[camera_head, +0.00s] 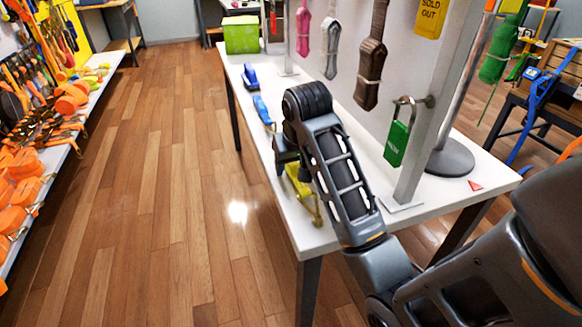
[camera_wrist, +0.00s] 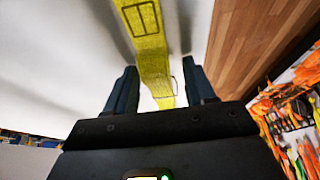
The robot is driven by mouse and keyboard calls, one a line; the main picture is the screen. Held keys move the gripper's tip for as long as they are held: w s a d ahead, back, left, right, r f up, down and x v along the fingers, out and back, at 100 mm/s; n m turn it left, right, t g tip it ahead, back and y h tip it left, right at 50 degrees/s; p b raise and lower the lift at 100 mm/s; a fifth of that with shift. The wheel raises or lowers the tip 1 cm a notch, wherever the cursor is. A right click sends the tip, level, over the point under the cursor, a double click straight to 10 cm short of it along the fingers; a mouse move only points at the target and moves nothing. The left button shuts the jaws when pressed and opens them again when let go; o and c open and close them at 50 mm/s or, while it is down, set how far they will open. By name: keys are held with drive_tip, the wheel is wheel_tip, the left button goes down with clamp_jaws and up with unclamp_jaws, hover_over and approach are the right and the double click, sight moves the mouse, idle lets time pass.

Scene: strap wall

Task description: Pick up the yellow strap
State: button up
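The yellow strap (camera_head: 302,188) lies on the white table near its front left edge; in the head view my arm covers part of it. In the wrist view the strap (camera_wrist: 143,22) runs down from the top edge and passes between the two dark fingers of my gripper (camera_wrist: 160,78). The fingers are apart, with a gap visible on each side of the strap. The lower end of the strap is hidden behind the gripper body. In the head view the fingers are mostly hidden by the arm.
The white table (camera_head: 262,172) also bears blue straps (camera_head: 262,109) farther back and a green box (camera_head: 241,34). A panel with hanging straps and a green padlock (camera_head: 397,143) stands right of my arm. A shelf of orange straps (camera_head: 22,190) is far left; the wooden floor between is clear.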

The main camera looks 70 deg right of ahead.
clamp_jaws()
drive_tip(key=shift+r, duration=0.15)
